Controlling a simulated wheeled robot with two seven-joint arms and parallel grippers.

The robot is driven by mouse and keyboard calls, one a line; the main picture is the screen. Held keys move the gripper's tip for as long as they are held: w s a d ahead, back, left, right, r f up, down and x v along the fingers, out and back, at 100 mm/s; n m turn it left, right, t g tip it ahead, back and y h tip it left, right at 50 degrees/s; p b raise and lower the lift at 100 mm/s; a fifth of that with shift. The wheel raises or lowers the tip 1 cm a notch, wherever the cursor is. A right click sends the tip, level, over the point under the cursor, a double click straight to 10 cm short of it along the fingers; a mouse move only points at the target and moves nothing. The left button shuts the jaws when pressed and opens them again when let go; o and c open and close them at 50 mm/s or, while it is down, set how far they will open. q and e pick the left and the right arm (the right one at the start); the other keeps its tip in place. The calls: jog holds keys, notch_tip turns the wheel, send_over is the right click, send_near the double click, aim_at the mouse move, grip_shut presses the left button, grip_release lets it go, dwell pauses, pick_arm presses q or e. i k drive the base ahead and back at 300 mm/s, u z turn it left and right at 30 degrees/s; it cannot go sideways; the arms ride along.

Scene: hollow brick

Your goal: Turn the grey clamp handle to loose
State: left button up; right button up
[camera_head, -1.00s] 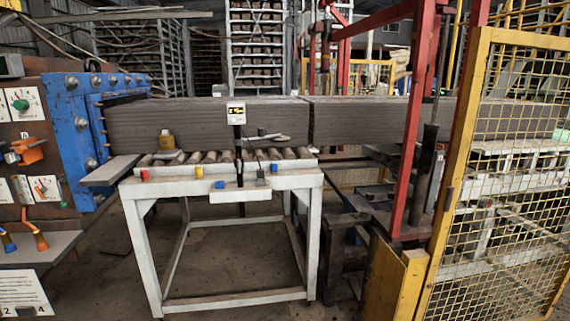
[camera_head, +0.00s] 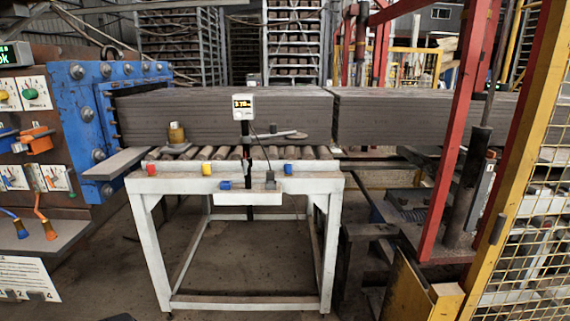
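I cannot make out for certain which part is the grey clamp handle. A grey lever (camera_head: 280,134) lies roughly level above the rollers, to the right of the display post; what it turns is too small to tell. On the brown control panel (camera_head: 82,144) at the left there are small levers and dials, including an orange lever (camera_head: 40,143) and a dial with a green knob (camera_head: 30,94). Their lettering and settings are too small to read. Neither of my grippers shows in this view.
A white roller table (camera_head: 305,187) stands in the middle, with a display box (camera_head: 243,107) on a post. Long dark extruded clay (camera_head: 210,113) runs behind it from a blue machine (camera_head: 97,82). A yellow mesh fence (camera_head: 516,200) and red frame (camera_head: 456,130) stand at the right.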

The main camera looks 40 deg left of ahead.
aim_at(245, 163)
jog(key=u, duration=0.3)
jog(key=i, duration=0.85)
jog(key=u, duration=0.55)
